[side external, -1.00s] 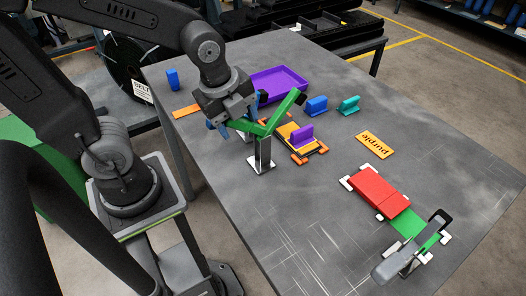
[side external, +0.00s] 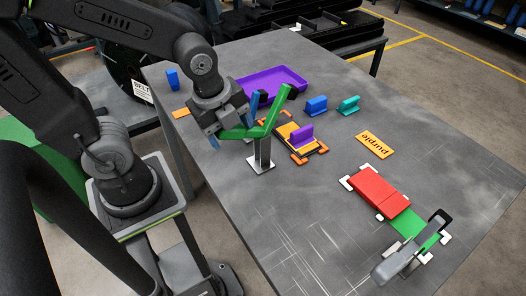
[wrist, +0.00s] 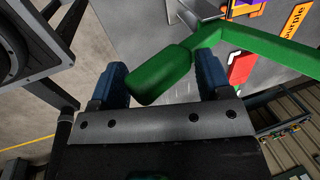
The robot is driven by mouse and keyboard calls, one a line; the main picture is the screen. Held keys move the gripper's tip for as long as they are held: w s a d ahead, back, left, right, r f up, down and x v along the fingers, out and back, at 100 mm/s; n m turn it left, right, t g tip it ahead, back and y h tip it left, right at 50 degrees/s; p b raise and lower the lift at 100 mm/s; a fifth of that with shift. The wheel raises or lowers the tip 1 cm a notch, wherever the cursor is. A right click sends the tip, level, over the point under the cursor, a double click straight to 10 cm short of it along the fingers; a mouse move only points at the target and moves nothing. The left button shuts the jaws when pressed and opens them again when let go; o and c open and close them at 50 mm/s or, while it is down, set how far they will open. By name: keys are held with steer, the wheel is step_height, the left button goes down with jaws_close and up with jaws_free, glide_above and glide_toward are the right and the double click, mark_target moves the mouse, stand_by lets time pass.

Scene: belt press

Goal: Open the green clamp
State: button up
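The green clamp (side external: 270,122) stands on a metal post beside the work fixture. Its arm with a dark pad points up and to the right, clear of the fixture, and its handle reaches left to my gripper. My gripper (side external: 232,123) has its blue fingers on either side of the green handle. In the wrist view the handle end (wrist: 165,75) lies between the two fingers, with a visible gap at the left finger. My gripper is open there. Contact with the right finger cannot be told.
A purple block (side external: 302,135) sits on the orange-cornered fixture. A red block (side external: 380,190) and grey clamp (side external: 405,262) are at front right. The front middle table is clear.

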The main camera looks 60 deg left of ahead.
steer(key=shift+c, duration=0.9)
steer(key=shift+s+r, duration=0.1)
steer(key=shift+r, duration=0.5)
steer(key=shift+c, duration=0.7)
steer(key=shift+v, duration=2.95)
steer(key=n, duration=0.4)
steer(key=shift+a+r+n+t, duration=0.15)
steer(key=shift+r+n+t, duration=0.15)
steer(key=shift+t, duration=0.1)
steer(key=n, duration=0.5)
steer(key=shift+s+a+r+t, duration=0.1)
steer(key=shift+a+r+t, duration=0.1)
steer(key=shift+r+t, duration=0.2)
steer(key=n, duration=0.4)
steer(key=shift+a+r+n+t, duration=0.1)
steer(key=shift+r+n+t, duration=0.2)
steer(key=shift+t, duration=0.1)
steer(key=n, duration=0.3)
steer(key=shift+a+r+n, duration=0.1)
steer(key=shift+n, duration=0.3)
